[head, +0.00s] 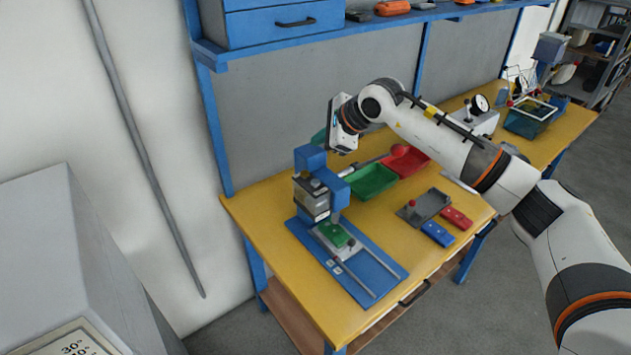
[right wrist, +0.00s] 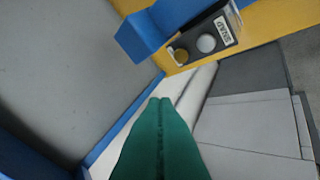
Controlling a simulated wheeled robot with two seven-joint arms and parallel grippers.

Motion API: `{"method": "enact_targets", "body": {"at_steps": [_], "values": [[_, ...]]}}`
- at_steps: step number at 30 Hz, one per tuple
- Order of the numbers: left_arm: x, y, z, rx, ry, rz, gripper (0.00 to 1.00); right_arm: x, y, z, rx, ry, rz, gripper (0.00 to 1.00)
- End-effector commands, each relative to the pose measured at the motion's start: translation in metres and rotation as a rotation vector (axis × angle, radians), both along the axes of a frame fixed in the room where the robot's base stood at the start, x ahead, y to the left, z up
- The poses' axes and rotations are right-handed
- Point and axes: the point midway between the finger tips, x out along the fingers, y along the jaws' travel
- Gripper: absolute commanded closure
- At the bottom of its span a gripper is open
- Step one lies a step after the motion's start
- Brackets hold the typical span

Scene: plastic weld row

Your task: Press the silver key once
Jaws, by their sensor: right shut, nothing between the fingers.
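The silver key (right wrist: 207,43) is a round, light grey button on a dark control box (right wrist: 222,28), seen in the right wrist view. A brass-coloured key (right wrist: 181,56) sits to its left on the same box, and a white label is to its right. In the head view the box is on the front of the blue press (head: 310,158); the keys are too small there to tell apart surely. My right gripper (right wrist: 160,101), with green fingers, is shut and empty. Its tips appear apart from the keys, and in the head view they are partly hidden behind the press. My left gripper is not in view.
The press stands on a blue base (head: 362,262) on the yellow table (head: 270,205). A green tray (head: 372,181) and a red tray (head: 407,160) lie to its right. A grey panel and blue shelf posts stand close behind.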

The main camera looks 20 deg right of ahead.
Motion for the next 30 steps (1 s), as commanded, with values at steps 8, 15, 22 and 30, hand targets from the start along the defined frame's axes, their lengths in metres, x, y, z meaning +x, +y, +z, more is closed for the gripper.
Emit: {"method": "enact_targets", "body": {"at_steps": [8, 15, 22, 30], "values": [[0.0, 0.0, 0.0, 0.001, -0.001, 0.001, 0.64, 0.0, 0.001, -0.001, 0.004, 0.0, 0.001, 1.0], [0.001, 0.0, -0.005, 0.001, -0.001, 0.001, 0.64, 0.0, 0.001, -0.012, 0.006, 0.001, 0.001, 1.0], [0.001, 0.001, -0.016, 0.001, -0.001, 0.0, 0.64, -0.001, 0.001, -0.041, 0.007, 0.002, 0.001, 1.0], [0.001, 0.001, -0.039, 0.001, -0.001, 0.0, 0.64, 0.0, 0.001, -0.081, 0.006, 0.0, 0.001, 1.0]]}}
